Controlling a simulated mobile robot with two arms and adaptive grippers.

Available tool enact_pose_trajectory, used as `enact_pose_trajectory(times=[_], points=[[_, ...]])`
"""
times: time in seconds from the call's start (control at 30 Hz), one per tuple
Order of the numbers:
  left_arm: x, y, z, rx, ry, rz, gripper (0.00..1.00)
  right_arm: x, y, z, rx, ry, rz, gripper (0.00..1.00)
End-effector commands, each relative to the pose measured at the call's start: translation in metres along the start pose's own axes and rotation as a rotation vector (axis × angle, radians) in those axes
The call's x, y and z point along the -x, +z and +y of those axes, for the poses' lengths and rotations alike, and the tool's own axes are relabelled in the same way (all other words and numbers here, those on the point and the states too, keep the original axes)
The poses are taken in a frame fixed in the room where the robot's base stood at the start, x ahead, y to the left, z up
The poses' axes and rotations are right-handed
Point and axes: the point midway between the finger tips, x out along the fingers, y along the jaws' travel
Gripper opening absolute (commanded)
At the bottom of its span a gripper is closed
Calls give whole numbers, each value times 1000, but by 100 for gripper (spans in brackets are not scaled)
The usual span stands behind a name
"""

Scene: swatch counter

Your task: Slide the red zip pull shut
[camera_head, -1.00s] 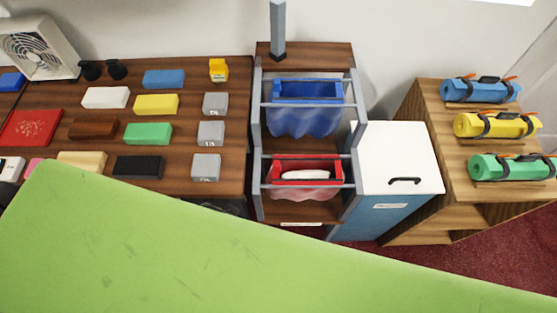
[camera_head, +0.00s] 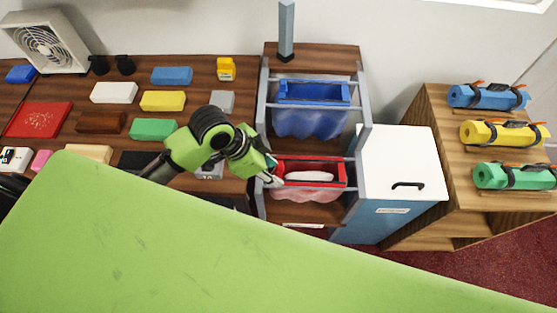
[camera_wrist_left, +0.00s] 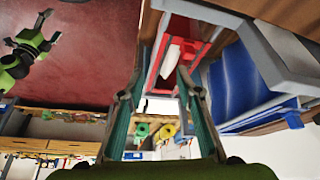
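The red-framed pouch (camera_head: 335,185) hangs in the lower bay of the rack, with a white item inside its opening. Its red rim also shows in the left wrist view (camera_wrist_left: 208,36). I cannot pick out a separate red zip pull; the gripper covers the rim's left end in the head view. My left gripper (camera_head: 274,174) is at that left end. In the left wrist view, its teal fingers (camera_wrist_left: 160,88) stand apart, with the red rim beyond their tips. Contact cannot be told. A small green and black arm, probably my right, shows at upper left in the left wrist view.
A blue pouch (camera_head: 312,120) hangs in the bay behind. Grey rack posts and rails surround both pouches. A white-topped cabinet (camera_head: 398,165) stands right, then a shelf with rolled mats (camera_head: 500,133). Coloured blocks (camera_head: 163,101) cover the counter at left. A green surface (camera_head: 200,240) fills the foreground.

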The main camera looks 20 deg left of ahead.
Motion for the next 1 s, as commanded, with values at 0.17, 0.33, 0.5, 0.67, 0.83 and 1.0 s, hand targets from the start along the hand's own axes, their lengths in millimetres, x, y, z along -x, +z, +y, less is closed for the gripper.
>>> enact_pose_trajectory(times=[0.17, 0.33, 0.5, 0.67, 0.83, 1.0], points=[[27, -8, -41, -190, 63, -28, 32, 1, 0, 0, 0, 0, 0, 69], [51, -8, -65, -268, 107, -41, 32, 1, 0, 1, 0, 1, 0, 69], [59, -8, -72, -288, 126, -42, 32, 2, 0, 3, 1, 3, 0, 69], [44, -8, -69, -287, 131, -39, 32, 6, 0, 5, 2, 6, -1, 69], [11, -7, -64, -286, 132, -39, 32, 13, 0, 6, 3, 7, -1, 69], [-25, -4, -60, -286, 131, -40, 32, 20, -1, 6, 2, 6, -1, 69]])
